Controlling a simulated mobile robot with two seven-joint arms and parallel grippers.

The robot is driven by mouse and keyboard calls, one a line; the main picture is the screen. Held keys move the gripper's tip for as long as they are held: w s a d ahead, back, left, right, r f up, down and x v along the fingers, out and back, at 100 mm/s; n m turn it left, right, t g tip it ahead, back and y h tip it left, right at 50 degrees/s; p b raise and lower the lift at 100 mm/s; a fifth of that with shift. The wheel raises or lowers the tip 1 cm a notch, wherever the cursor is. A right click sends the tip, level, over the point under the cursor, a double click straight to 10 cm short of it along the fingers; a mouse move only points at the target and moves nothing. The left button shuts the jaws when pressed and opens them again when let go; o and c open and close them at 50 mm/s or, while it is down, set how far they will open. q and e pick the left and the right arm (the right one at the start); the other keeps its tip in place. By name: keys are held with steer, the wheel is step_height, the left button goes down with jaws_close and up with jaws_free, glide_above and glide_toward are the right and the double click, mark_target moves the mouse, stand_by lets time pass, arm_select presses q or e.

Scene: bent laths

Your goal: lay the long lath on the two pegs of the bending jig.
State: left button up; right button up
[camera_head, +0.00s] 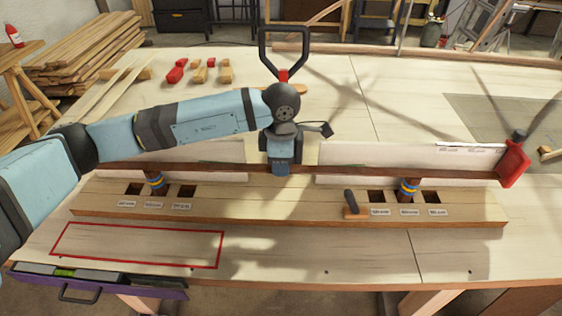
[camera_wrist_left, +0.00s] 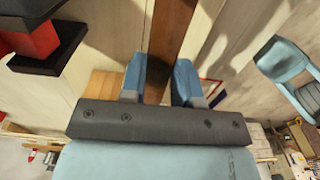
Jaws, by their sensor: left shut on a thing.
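The long lath (camera_head: 400,173) is a thin dark brown strip running left to right across the jig. My left gripper (camera_head: 279,167) is shut on it near its middle. In the left wrist view the lath (camera_wrist_left: 173,30) lies between the two blue fingers (camera_wrist_left: 160,82). The bending jig (camera_head: 280,206) is a long wooden board with dark square holes and small labels. Its left peg (camera_head: 156,186) and right peg (camera_head: 408,189) stand upright with blue and yellow bands. The lath passes by both peg tops; I cannot tell whether it touches them. My right gripper is not in view.
A red piece with a black knob (camera_head: 513,163) stands at the lath's right end. A small dark-handled tool (camera_head: 351,202) is on the jig. Pale boards (camera_head: 380,160) stand behind the lath. A red-outlined area (camera_head: 137,246) in front is empty. A purple drawer (camera_head: 155,288) sticks out at front left.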

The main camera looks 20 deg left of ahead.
arm_select(q)
steer(key=shift+f+b, duration=0.35)
steer(key=shift+f, duration=0.05)
steer(key=o, duration=1.2)
steer(key=shift+r, duration=0.15)
steer(key=shift+r+p, duration=1.25)
steer(key=shift+r, duration=1.65)
steer(key=shift+r, duration=0.1)
steer(key=shift+r+p, duration=0.3)
steer(key=shift+r, duration=0.35)
step_height(320, 180, up, 6)
steer(key=shift+f+p, duration=0.25)
steer(key=shift+p, duration=0.6)
